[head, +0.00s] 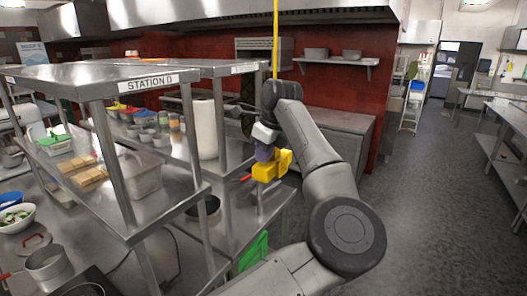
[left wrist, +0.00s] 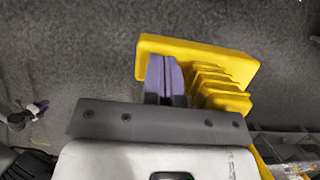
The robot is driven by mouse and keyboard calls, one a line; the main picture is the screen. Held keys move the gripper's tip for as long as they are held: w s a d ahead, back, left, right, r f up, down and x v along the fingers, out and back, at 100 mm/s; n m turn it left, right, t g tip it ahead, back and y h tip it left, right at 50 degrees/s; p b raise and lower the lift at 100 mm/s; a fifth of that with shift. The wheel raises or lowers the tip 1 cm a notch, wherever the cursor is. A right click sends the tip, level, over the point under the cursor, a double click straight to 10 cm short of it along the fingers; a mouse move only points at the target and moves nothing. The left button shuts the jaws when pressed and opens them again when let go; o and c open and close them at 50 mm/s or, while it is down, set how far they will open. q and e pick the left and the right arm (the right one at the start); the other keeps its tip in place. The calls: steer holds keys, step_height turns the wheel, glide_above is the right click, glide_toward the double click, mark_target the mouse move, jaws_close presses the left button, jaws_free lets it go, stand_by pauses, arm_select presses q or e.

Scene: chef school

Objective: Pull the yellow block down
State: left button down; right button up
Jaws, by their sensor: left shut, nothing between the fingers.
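The yellow block (head: 271,167) hangs in the air in the middle of the head view, beside the metal prep station. In the left wrist view the yellow block (left wrist: 195,57) has a flat plate and a ribbed side. My left gripper (head: 264,154) is at the block, its purple fingers overlapping it in the picture. In the left wrist view my left gripper (left wrist: 163,78) has its fingers together, with nothing between them, next to the ribs. Whether the fingers touch the block is unclear. My right gripper is not in view.
A thin yellow cord (head: 275,40) runs down from the top behind my arm. The steel prep station (head: 125,80) with shelves, bowls and a paper towel roll (head: 204,130) stands on the left. Open floor (head: 430,200) lies right.

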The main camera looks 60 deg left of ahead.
mark_target(264, 178)
arm_select(q)
steer(key=shift+f+b, duration=2.3)
steer(key=shift+f, duration=1.3)
step_height(264, 178, down, 14)
steer(key=b, duration=1)
